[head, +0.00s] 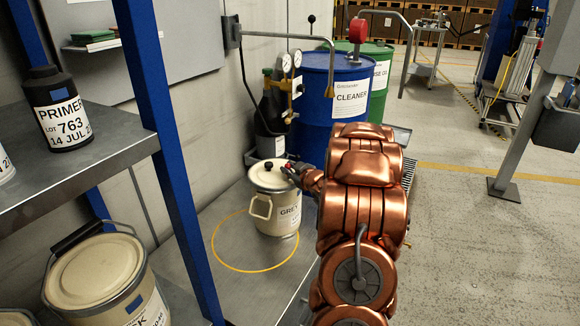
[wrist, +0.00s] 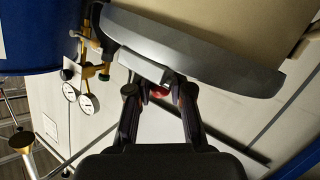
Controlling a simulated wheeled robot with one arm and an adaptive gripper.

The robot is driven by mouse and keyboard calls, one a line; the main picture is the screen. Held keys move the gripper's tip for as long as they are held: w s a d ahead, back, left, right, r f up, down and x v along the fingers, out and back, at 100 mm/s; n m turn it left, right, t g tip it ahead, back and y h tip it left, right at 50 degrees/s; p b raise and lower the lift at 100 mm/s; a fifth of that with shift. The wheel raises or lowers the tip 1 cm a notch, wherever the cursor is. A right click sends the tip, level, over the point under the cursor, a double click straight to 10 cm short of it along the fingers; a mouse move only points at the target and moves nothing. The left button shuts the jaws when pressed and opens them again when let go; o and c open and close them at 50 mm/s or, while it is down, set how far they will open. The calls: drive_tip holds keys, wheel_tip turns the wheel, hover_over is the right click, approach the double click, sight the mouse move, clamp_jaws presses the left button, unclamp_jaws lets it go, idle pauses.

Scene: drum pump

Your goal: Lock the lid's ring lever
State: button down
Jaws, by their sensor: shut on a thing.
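The cream pail (head: 277,215) labelled "GREY" stands upright on the metal bench. Its cream lid (head: 262,178) is on top and has a dark knob. My gripper (head: 291,171) reaches in from the right to the lid's rim. In the wrist view, my gripper (wrist: 160,88) is shut on the ring lever, with a small red part (wrist: 159,92) showing between the fingertips. The grey ring (wrist: 200,52) curves around the cream surface just beyond the fingers. Most of the lever is hidden by the fingers, so I cannot tell how far it is closed.
A blue drum (head: 335,95) and a green drum (head: 380,65) stand behind the pail. Pressure gauges (head: 291,60) stand behind it. A shelf (head: 70,170) with a primer bottle (head: 60,118) is at the left. A cream bucket (head: 95,270) sits below. Open floor lies right.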

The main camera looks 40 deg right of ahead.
drive_tip(key=c, duration=1)
unclamp_jaws()
drive_tip(key=shift+s, duration=0.1)
drive_tip(key=v, duration=1.2)
